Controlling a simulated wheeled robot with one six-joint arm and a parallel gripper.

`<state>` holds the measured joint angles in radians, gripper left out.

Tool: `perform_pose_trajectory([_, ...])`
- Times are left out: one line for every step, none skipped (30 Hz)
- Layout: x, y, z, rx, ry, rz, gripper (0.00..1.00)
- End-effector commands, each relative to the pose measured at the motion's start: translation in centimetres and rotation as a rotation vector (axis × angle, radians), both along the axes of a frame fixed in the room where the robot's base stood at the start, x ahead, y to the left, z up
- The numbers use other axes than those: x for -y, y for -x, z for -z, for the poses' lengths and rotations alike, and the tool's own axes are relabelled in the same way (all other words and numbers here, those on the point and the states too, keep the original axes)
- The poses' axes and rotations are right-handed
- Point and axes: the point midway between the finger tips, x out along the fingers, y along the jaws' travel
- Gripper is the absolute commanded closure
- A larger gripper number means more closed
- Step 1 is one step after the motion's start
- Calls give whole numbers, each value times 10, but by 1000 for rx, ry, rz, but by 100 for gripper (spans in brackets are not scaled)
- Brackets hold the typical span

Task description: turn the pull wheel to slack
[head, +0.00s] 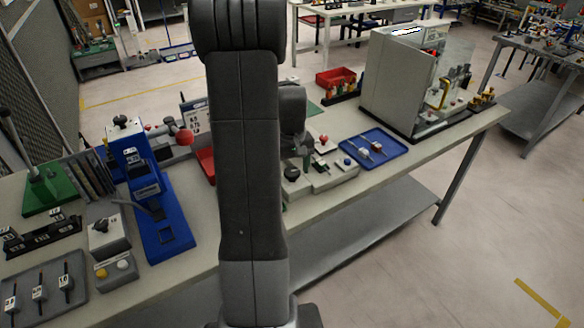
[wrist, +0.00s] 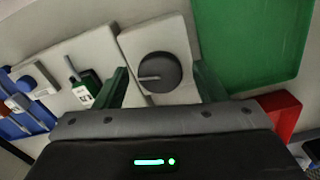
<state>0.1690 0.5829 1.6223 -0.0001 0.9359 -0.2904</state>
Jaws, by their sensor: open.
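The pull wheel appears to be the dark round knob (wrist: 158,72) with a lighter raised pointer bar, on a pale block in the wrist view. The bar points left in that view; I can read no slack mark. My gripper (wrist: 160,88) is open, its two green fingers apart, one to each side of the knob in the picture. I see no finger touching it, and the depth between them is unclear. In the head view a dark knob (head: 291,173), likely the same one, sits low beside my arm, which hides much around it.
A blue tray (head: 358,157) with small parts lies right of the knob, and a large grey machine (head: 396,80) stands beyond. A blue press (head: 150,190) stands left of my arm. A green panel (wrist: 250,38) and red object (wrist: 280,112) are close in the wrist view.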

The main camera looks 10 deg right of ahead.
Motion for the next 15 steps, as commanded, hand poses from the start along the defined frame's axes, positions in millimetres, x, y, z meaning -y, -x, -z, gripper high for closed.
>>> perform_pose_trajectory([0, 0, 1, 0, 0, 0, 36])
perform_pose_trajectory([0, 0, 1, 0, 0, 0, 36])
perform_pose_trajectory([0, 0, 0, 0, 0, 0, 36])
perform_pose_trajectory([0, 0, 0, 0, 0, 0, 36])
perform_pose_trajectory([0, 0, 0, 0, 0, 0, 36])
perform_pose_trajectory([0, 0, 0, 0, 0, 0, 36])
perform_pose_trajectory([0, 0, 0, 0, 0, 0, 40])
perform_pose_trajectory([0, 0, 0, 0, 0, 0, 45])
perform_pose_trajectory([0, 0, 0, 0, 0, 0, 53])
perform_pose_trajectory([0, 0, 0, 0, 0, 0, 59])
perform_pose_trajectory([0, 0, 0, 0, 0, 0, 65])
perform_pose_trajectory([0, 0, 0, 0, 0, 0, 73])
perform_pose_trajectory([0, 0, 0, 0, 0, 0, 79])
perform_pose_trajectory([0, 0, 0, 0, 0, 0, 80])
perform_pose_trajectory([0, 0, 0, 0, 0, 0, 80])
